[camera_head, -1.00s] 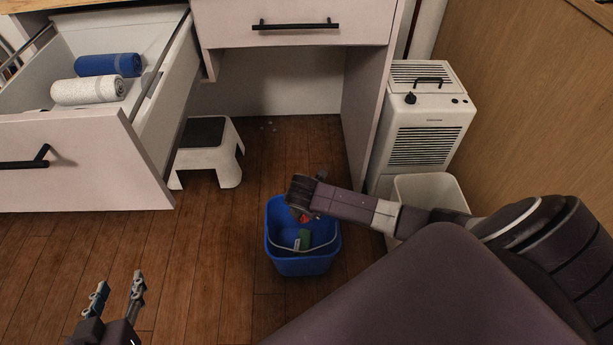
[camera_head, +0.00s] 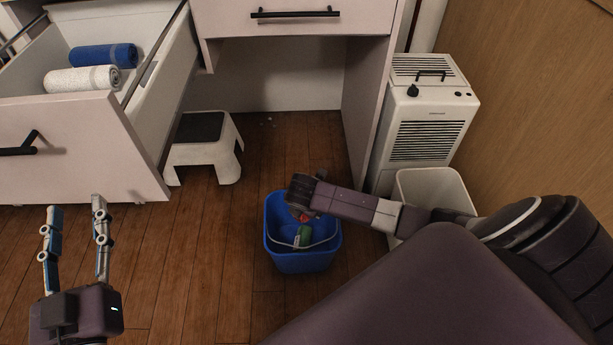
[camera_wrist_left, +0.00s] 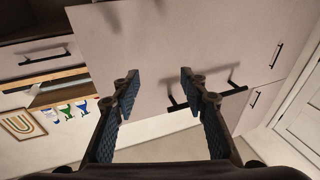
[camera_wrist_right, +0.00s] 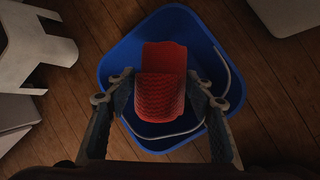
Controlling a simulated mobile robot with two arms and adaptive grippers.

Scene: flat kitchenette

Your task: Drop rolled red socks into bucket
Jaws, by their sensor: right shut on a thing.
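The blue bucket (camera_head: 303,262) stands on the wooden floor, with its wire handle across it. My right gripper (camera_wrist_right: 160,88) points down over the bucket and is shut on the rolled red socks (camera_wrist_right: 162,70), which show large between its fingers in the right wrist view.
The open drawer (camera_head: 75,145) at left holds a blue roll (camera_head: 103,56) and a white roll (camera_head: 82,79). A white step stool (camera_head: 205,150) stands behind the bucket to the left. A white bin (camera_head: 440,185) and a white appliance (camera_head: 428,125) stand to the right. Floor left of the bucket is clear.

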